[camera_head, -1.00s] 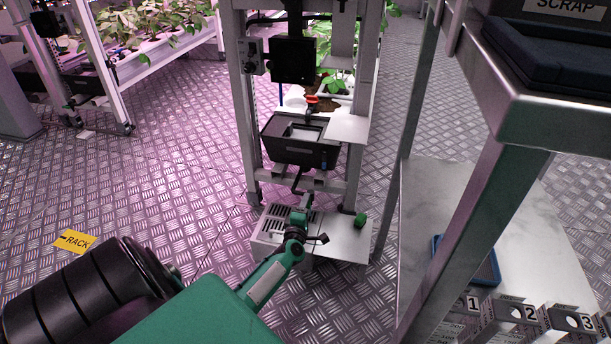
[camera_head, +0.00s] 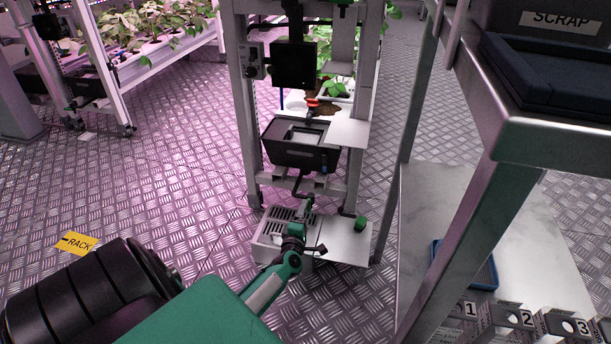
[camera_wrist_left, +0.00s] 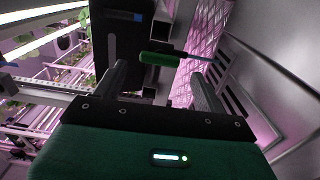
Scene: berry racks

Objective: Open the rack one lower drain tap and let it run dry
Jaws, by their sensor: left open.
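My left gripper (camera_head: 304,208) is low at the front of the rack (camera_head: 246,120), just above the slotted grey box at its foot. In the left wrist view the left gripper (camera_wrist_left: 160,82) is open, its two dark fingers apart. In the head view the tap is largely hidden by my gripper, below a black drain pipe (camera_head: 299,184). My right gripper is not in view.
A black tank (camera_head: 290,156) hangs above the gripper, with a red-handled valve (camera_head: 312,102) higher up. A steel bench (camera_head: 530,140) stands at right. Floor left of the rack is clear.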

